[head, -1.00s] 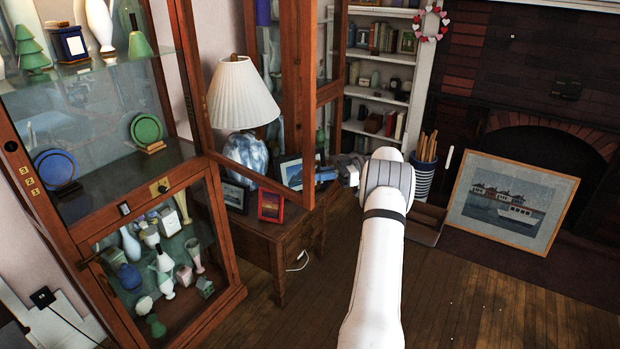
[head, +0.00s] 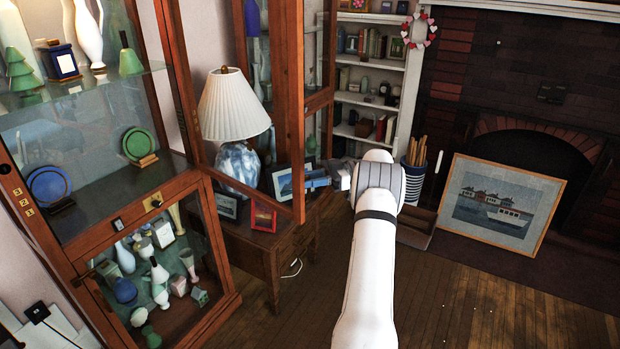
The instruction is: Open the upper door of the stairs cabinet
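The wooden cabinet (head: 110,211) fills the left of the head view, with glass shelves of curios in its open upper part. Its upper door, a wood-framed glass panel (head: 290,110), stands swung wide out to the right. The lamp shows through its glass. My gripper (head: 317,183), with blue fingertips, is just right of the door's free edge, near its lower corner. Whether it touches the door, and whether its fingers are open or shut, I cannot tell. The lower glass door (head: 222,250) looks shut, with vases behind it.
A side table (head: 262,250) behind the open door carries a white-shaded lamp (head: 234,105) and small framed pictures. A large framed boat picture (head: 502,210) leans by the fireplace at right. The wooden floor (head: 470,310) in front is mostly clear.

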